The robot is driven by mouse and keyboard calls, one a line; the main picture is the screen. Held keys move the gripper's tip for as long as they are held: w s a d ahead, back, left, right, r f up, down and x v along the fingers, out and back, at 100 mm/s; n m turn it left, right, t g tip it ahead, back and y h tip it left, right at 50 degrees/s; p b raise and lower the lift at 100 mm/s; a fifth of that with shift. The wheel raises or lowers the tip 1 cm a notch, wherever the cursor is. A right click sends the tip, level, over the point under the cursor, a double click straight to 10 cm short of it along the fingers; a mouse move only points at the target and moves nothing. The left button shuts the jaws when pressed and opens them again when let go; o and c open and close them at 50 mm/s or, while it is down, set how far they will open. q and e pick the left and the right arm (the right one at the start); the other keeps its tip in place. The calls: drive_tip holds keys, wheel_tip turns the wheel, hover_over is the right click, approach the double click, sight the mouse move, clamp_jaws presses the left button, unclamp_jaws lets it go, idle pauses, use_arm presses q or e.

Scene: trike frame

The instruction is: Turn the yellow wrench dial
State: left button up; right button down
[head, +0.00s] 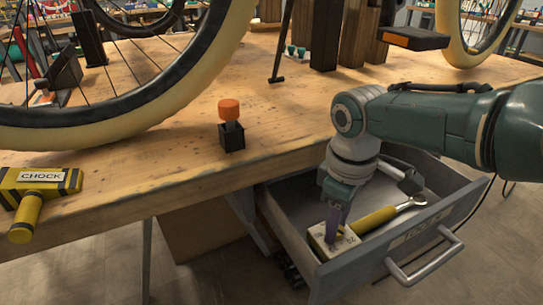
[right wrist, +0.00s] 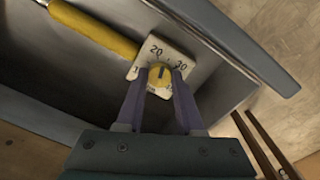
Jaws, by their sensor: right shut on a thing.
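The wrench with a yellow handle (head: 376,219) lies in the open drawer, its metal head toward the right. A white numbered plate (head: 320,238) is at the handle's near end. In the right wrist view the plate (right wrist: 153,50) reads 20 and 30, with other numbers partly hidden. The round yellow dial (right wrist: 160,76) sits on this plate with a dark mark on its face. My right gripper (right wrist: 162,78) points down at the plate, its purple fingers shut on the dial from both sides. In the head view its fingers (head: 338,224) hide the dial. My left gripper is out of view.
The drawer's front wall and handle (head: 427,262) and its sides surround my right gripper. On the wooden bench (head: 290,120) stand an orange-topped knob (head: 230,110), a yellow and black chock (head: 40,190) and a large wheel (head: 130,115). The bench edge is close to the drawer.

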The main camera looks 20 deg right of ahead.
drive_tip(key=shift+m, duration=1.6)
drive_tip(key=c, duration=0.5)
unclamp_jaws()
drive_tip(key=r+p, duration=0.4)
drive_tip(key=r, duration=0.1)
drive_tip(key=r+p, duration=0.4)
drive_tip(key=r, duration=0.1)
drive_tip(key=shift+s+a, duration=0.1)
drive_tip(key=shift+a, duration=0.1)
